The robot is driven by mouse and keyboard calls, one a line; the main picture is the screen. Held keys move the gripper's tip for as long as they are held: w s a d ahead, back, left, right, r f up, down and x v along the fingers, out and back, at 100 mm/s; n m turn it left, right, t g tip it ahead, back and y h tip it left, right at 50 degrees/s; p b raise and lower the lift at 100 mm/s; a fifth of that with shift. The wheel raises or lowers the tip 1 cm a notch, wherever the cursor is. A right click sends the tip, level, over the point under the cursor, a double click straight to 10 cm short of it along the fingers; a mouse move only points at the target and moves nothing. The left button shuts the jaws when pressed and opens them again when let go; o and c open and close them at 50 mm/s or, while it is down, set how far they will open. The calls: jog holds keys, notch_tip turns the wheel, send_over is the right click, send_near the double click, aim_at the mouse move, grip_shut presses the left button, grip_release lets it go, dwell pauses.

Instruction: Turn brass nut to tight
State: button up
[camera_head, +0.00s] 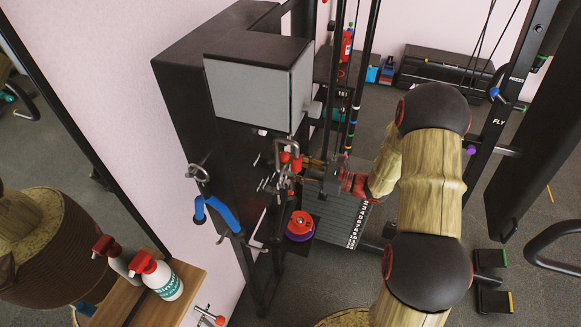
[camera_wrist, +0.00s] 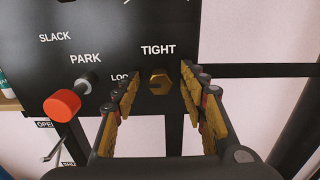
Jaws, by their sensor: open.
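The brass nut (camera_wrist: 159,79) is a small hexagonal piece on a black panel (camera_wrist: 108,25), just below the white word TIGHT, in the wrist view. A dark mark shows on its face. My gripper (camera_wrist: 159,91) is open, with one yellow-padded finger left of the nut and one right of it. A gap shows on both sides, and I cannot tell how deep the fingers reach. In the head view my gripper (camera_head: 314,167) is at the black machine's side, and the nut cannot be made out there.
A red knob (camera_wrist: 62,104) on a shaft sticks out left of my fingers. The words SLACK and PARK are on the panel, and another label is partly covered. In the head view a blue handle (camera_head: 219,214) and several levers project from the machine. Spray bottles (camera_head: 157,275) stand at lower left.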

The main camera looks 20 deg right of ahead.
jog(key=shift+c, duration=1.1)
jog(key=c, duration=0.7)
grip_shut()
jog(key=shift+r+m+p, duration=0.1)
jog(key=shift+m+p, duration=0.2)
jog(key=shift+p, duration=0.2)
jog(key=m+p, duration=0.7)
jog(key=m, duration=0.1)
jog(key=m+p, duration=0.8)
jog(key=m, duration=0.1)
jog(key=shift+w+d+f, duration=0.1)
jog(key=shift+w+f, duration=0.05)
jog(key=shift+f, duration=0.05)
jog(key=shift+m, duration=0.3)
